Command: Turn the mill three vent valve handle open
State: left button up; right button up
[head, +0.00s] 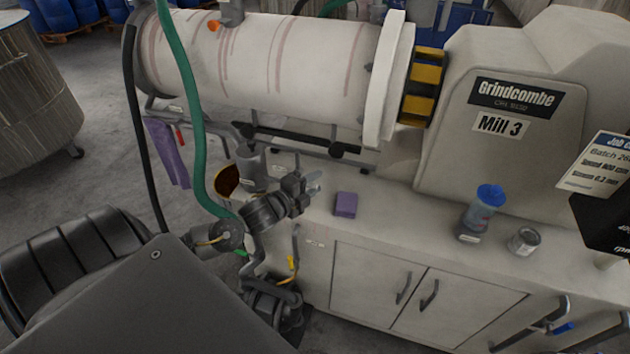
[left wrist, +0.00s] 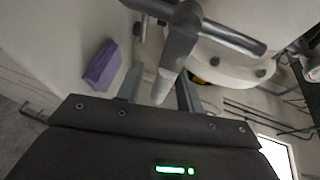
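The mill marked Mill 3 (head: 512,125) has a white drum (head: 270,55) with a small orange handle (head: 214,25) on top at the left. I cannot tell whether this is the vent valve handle. My left gripper (head: 314,183) is open in front of the drum, above the bench top. In the left wrist view the fingers (left wrist: 160,88) are apart, and a grey stem with a pale tip (left wrist: 165,82) shows between them. It hangs from a grey cross bar (left wrist: 225,35). I cannot tell whether the fingers touch it. My right gripper is not in view.
A purple block (head: 345,205) lies on the bench (head: 400,215) right of my left gripper. A blue-capped bottle (head: 480,215) and a can (head: 523,241) stand further right. A green hose (head: 188,90) hangs across the left, near an open bucket (head: 228,181).

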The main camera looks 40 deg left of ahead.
pick_arm(q)
jog(key=shift+w, duration=0.35)
jog(key=shift+c, duration=0.5)
grip_shut()
jog(key=shift+d, duration=0.1)
